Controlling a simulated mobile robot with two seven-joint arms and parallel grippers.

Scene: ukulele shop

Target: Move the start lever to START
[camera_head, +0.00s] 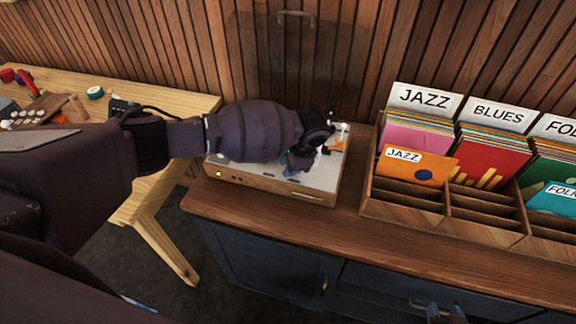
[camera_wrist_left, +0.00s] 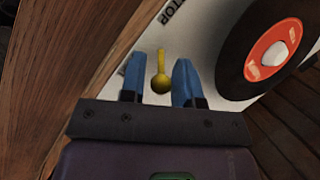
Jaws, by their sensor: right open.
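The record player (camera_head: 322,176) sits on the wooden cabinet top, mostly covered by my left arm in the head view. In the left wrist view, the yellow lever (camera_wrist_left: 161,82) with a round knob stands on its pale deck. Part of a label reading "TOP" (camera_wrist_left: 172,12) shows near its far end. My left gripper (camera_wrist_left: 158,75) has its blue fingers apart, one on each side of the lever, with gaps visible; it also shows over the deck in the head view (camera_head: 298,161). The lever is hidden in the head view. My right gripper (camera_head: 440,312) is open and empty at the bottom edge.
A black record (camera_wrist_left: 240,60) with an orange label lies beside the lever. A wooden record rack (camera_head: 400,207) with JAZZ and BLUES dividers stands to the right. A light wooden table (camera_head: 185,100) with tools is at left. The cabinet top (camera_head: 400,245) in front is clear.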

